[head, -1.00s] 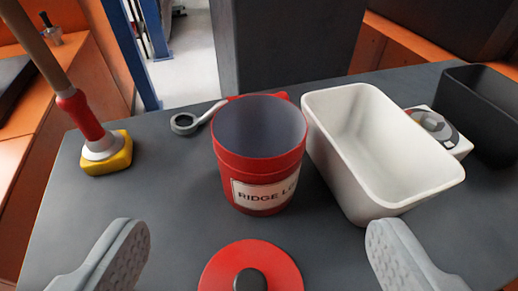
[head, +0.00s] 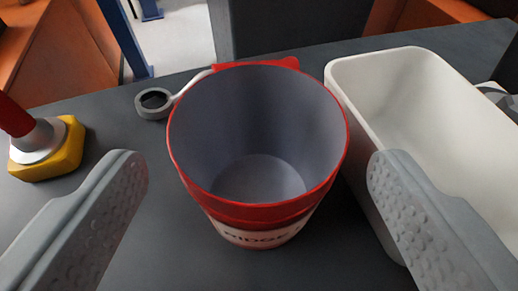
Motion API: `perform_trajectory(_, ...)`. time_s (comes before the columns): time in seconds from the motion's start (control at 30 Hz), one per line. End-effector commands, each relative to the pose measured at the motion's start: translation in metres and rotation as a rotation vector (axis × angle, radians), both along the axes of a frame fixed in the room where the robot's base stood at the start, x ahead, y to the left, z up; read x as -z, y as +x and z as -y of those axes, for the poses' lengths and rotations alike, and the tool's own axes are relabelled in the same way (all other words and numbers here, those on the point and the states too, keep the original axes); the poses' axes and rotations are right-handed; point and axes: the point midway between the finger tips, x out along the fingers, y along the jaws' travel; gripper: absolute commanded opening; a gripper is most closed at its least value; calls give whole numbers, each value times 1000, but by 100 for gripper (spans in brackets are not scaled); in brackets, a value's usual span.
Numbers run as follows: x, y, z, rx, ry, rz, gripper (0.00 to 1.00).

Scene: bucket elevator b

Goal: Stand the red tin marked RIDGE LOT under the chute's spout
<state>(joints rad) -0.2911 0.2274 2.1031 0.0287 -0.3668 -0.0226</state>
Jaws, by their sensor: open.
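The red tin (head: 265,212) stands upright and open on the dark grey table, in the middle of the head view. It is empty inside, and its white label shows only part of the word RIDGE. My gripper (head: 258,172) is open, with one grey finger to the left of the tin and one to the right. The fingertips are near the tin's sides and do not appear to touch it. The chute and its spout are not in view.
A white bin (head: 420,110) stands close against the tin's right side, near my right finger. A yellow-footed tool (head: 45,150) is at the left.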

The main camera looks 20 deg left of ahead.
Motion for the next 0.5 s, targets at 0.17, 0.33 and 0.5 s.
perform_trajectory(0.17, 9, 19, -5, 0, 0, 0, 80)
perform_trajectory(0.33, 11, 24, -7, 0, 0, 0, 80)
perform_trajectory(0.5, 11, 24, -7, 0, 0, 0, 72)
